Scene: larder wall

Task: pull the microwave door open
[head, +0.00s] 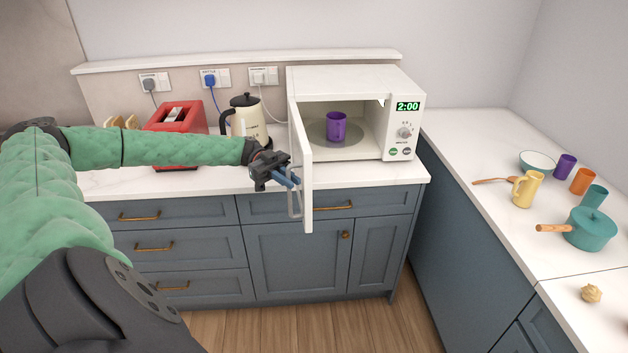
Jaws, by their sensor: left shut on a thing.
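The white microwave (399,104) stands on the back counter, its display reading 2:00. Its door (307,190) is swung wide open on the left side, standing out past the counter's front edge. A purple mug (336,127) stands on the turntable inside. My left gripper (291,182) is shut on the door's handle (295,203), on the left of the door. The fingertips partly hide the handle. My right gripper is not in view.
A cream kettle (246,124) and a red toaster (172,118) stand left of the microwave, behind my left arm. The floor (300,325) before the cabinets is clear.

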